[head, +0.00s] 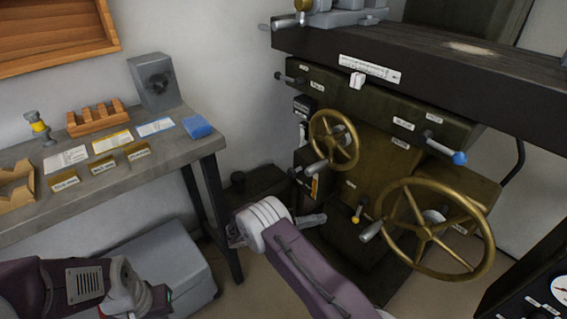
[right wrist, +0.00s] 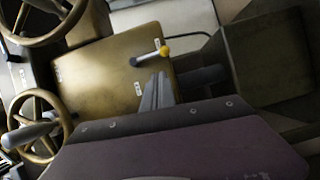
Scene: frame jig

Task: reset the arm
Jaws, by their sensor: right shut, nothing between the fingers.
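My right arm reaches in from the bottom of the head view, with a white wrist joint. My right gripper (head: 314,219) is shut and empty, in the open space in front of the machine's base. In the right wrist view its grey fingers (right wrist: 157,92) stand together with nothing between them. My left arm lies at the lower left, over a grey box. The end of my left arm (head: 157,297) is small and dark there, and its fingers cannot be made out.
A milling machine with a large brass handwheel (head: 476,210) and a smaller handwheel (head: 349,151) stands close to the right arm.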

